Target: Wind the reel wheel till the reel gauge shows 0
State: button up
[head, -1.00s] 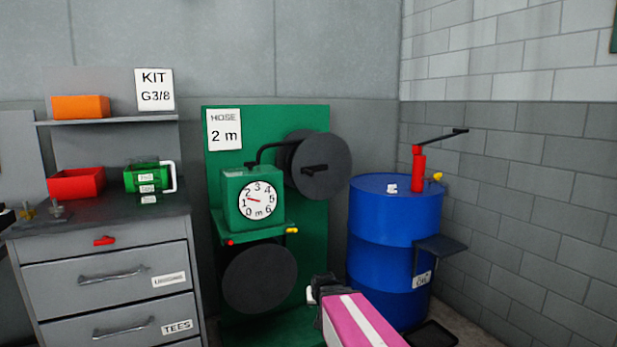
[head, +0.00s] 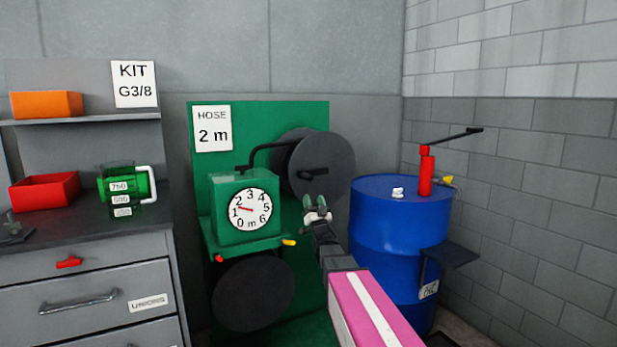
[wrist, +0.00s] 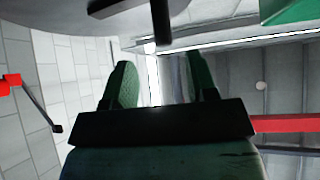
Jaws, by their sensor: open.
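The reel wheel (head: 338,183) is a dark grey disc on the green board, with a black crank handle (head: 313,173) on its face. The green gauge box (head: 222,225) stands to its left with a white dial (head: 256,219). Its red needle points between 1 and 2. My gripper (head: 317,208) is just below the crank handle in the head view, open and empty. In the wrist view its two green fingers (wrist: 162,80) are apart. The wheel (wrist: 60,15) and its dark handle (wrist: 162,22) show at the top there, beyond the fingers. I cannot tell the exact gap.
A sign (head: 212,128) reads "HOSE 2 m". A blue drum (head: 385,225) with a red pump (head: 426,172) stands to the right. A drawer cabinet (head: 90,270) with a green jug (head: 120,178) and a red bin (head: 45,192) is at left. Another dark disc (head: 253,293) sits below the gauge.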

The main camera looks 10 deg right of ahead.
aim_at(308, 177)
jog(key=shift+y, duration=0.3)
jog(key=x, duration=1.1)
jog(key=shift+s+r, duration=0.1)
grip_shut()
